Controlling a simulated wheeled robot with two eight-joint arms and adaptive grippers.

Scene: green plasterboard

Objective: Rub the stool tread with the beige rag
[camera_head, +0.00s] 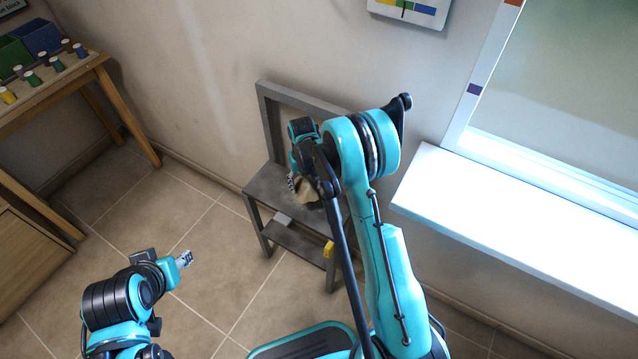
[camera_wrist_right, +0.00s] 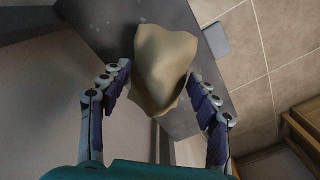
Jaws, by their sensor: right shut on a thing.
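The grey step stool (camera_head: 264,186) stands against the wall, with a top tread, a lower step and a raised back frame. My right gripper (camera_head: 301,186) is over the top tread and shut on the beige rag (camera_head: 308,192). In the right wrist view the crumpled rag (camera_wrist_right: 164,68) sits between the fingers of the right gripper (camera_wrist_right: 160,85), over the speckled grey tread (camera_wrist_right: 105,22). Whether the rag touches the tread I cannot tell. My left gripper (camera_head: 185,259) is over the floor at lower left, away from the stool; its finger opening is too small to tell.
A wooden table (camera_head: 92,66) with coloured spools and bins stands at upper left. A white window sill (camera_head: 500,220) juts out at right. A small light block (camera_head: 283,219) lies on the stool's lower step, and a yellow item (camera_head: 329,250) is at its side. Tiled floor left of the stool is clear.

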